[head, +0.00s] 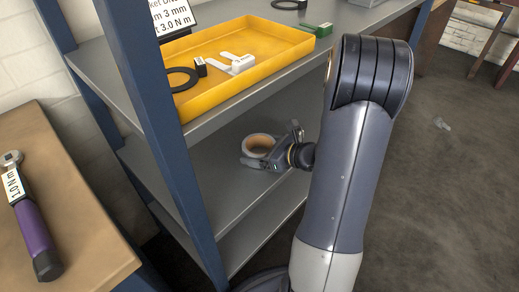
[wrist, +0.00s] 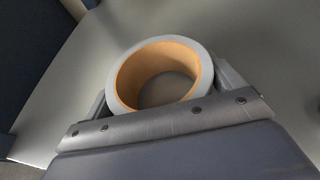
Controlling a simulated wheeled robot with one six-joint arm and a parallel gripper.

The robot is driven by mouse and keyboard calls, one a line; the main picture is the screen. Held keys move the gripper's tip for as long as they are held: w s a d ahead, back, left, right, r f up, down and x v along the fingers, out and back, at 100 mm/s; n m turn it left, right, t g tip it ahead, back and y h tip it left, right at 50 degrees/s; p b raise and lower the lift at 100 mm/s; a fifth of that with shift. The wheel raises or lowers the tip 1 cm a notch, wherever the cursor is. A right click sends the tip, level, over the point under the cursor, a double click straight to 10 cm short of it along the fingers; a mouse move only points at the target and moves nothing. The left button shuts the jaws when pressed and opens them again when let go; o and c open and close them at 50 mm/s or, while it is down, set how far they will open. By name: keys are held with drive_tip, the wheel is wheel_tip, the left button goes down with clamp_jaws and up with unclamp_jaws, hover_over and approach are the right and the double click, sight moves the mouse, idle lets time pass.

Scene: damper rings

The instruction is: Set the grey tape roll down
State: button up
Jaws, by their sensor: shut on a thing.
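The grey tape roll (head: 259,141) has a tan inner core and is at the middle shelf of the rack in the head view. In the wrist view the tape roll (wrist: 113,79) fills the space between the fingers, its open hole facing the camera. My gripper (head: 270,155) is shut on the roll, one finger on either side of it; it also shows in the wrist view (wrist: 165,95). The roll is over the grey shelf (head: 215,165). I cannot tell whether its underside touches the shelf.
A yellow tray (head: 190,107) with a black ring (head: 181,80) and a white part (head: 238,63) stands on the shelf above. Blue posts (head: 160,120) edge the rack. A wooden bench (head: 85,215) with a purple-handled wrench (head: 35,232) is at left. The middle shelf around the roll looks clear.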

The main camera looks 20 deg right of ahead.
drive_tip(key=shift+f, duration=0.2)
drive_tip(key=o, duration=0.8)
drive_tip(key=shift+o, duration=0.2)
drive_tip(key=shift+s+d+r, duration=0.1)
drive_tip(key=shift+r, duration=0.1)
drive_tip(key=p+v, duration=0.3)
drive_tip(key=v, duration=0.7)
drive_tip(key=shift+d, duration=0.2)
